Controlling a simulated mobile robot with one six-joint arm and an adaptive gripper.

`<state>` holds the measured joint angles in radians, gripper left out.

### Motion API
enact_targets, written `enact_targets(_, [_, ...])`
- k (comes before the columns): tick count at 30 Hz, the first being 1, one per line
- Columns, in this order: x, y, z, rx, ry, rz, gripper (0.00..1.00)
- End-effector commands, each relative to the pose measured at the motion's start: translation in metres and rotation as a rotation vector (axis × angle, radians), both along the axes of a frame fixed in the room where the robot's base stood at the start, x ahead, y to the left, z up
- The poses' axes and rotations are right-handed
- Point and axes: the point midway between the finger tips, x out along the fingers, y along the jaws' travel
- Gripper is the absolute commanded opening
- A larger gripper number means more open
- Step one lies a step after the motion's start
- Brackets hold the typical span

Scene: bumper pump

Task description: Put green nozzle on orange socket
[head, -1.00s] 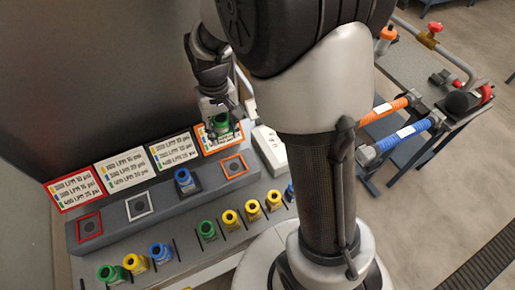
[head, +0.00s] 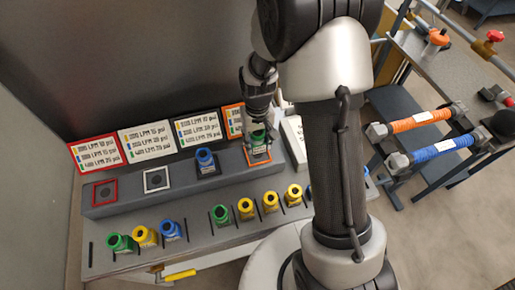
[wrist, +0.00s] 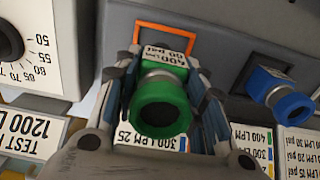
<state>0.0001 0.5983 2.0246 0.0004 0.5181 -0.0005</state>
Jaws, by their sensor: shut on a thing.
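The green nozzle (head: 257,138) is held between the fingers of my gripper (head: 258,134), which is shut on it. It is at the orange-framed socket (head: 259,157), at the right end of the raised grey step. In the wrist view the green nozzle (wrist: 162,105) shows its round dark opening, with my gripper's (wrist: 165,88) fingers on both sides. The orange frame (wrist: 165,30) shows just beyond it. The nozzle and fingers hide the middle of the socket, so I cannot tell whether the nozzle is seated.
A blue nozzle (head: 205,158) stands on the neighbouring black-framed socket. The white (head: 156,180) and red (head: 104,192) sockets are empty. Several green, yellow and blue nozzles stand in the front row. Label cards (head: 146,145) lean behind the step. A white box (head: 293,141) stands right of the orange socket.

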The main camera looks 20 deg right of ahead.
Motion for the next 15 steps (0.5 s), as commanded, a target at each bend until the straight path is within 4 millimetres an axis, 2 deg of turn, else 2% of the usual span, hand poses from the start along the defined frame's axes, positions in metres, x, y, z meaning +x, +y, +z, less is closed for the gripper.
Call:
enact_targets(8, [0.0, 0.0, -0.039, 0.0, 0.002, 0.0, 0.07])
enact_targets(15, [0.0, 0.0, -0.04, 0.0, -0.001, 0.0, 0.07])
